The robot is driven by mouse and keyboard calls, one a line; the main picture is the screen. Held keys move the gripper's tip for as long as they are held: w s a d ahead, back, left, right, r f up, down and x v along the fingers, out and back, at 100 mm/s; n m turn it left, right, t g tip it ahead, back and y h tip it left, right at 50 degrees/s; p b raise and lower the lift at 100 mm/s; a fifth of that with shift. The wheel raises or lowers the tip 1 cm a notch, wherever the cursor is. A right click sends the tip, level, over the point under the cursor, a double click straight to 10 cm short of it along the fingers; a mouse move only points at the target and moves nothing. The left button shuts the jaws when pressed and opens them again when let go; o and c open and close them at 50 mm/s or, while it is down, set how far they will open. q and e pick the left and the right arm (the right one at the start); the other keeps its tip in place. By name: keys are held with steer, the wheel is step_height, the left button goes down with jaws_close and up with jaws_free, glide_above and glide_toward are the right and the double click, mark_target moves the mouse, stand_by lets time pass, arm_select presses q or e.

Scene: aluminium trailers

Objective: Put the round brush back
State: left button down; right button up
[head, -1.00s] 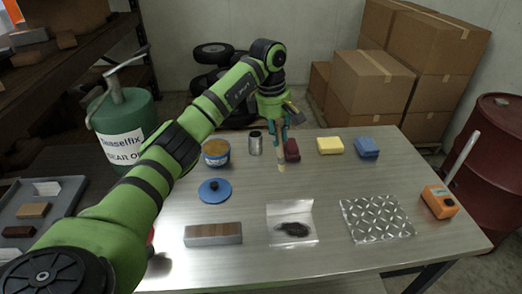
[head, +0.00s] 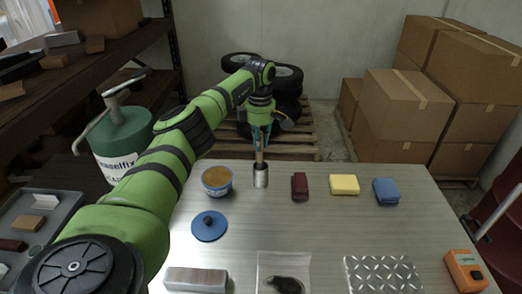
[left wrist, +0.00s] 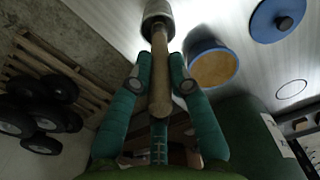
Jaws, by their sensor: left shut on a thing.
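The round brush (head: 260,155) has a pale wooden handle and hangs upright from my left gripper (head: 260,143). The gripper is shut on the handle. The brush's lower end meets the mouth of a small metal cup (head: 261,178) and seems to be inside it; the bristles are hidden. In the left wrist view the handle (left wrist: 160,70) runs between the two teal fingers of the gripper (left wrist: 161,84) to the cup (left wrist: 157,14). My right gripper is not in view.
A blue tub (head: 217,187) with brown contents stands left of the cup, its blue lid (head: 209,226) in front. Dark red (head: 299,186), yellow (head: 344,185) and blue (head: 386,192) blocks lie to the right. The table's middle is clear.

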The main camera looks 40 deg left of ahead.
mark_target(261, 167)
arm_select(q)
step_height(261, 167, down, 3)
steer(key=shift+d+f+p, duration=0.1)
steer(key=shift+p, duration=0.45)
steer(key=shift+w+f, duration=0.1)
steer(key=shift+f, duration=0.35)
steer(key=c, duration=1.6)
jaws_free()
steer(key=o, duration=0.4)
steer(key=shift+o, duration=0.2)
steer(key=shift+r, duration=0.35)
step_height(261, 167, up, 11)
steer(key=b, duration=0.3)
steer(key=shift+w+f, duration=0.1)
steer(key=shift+f, duration=0.05)
steer(key=shift+r, duration=0.45)
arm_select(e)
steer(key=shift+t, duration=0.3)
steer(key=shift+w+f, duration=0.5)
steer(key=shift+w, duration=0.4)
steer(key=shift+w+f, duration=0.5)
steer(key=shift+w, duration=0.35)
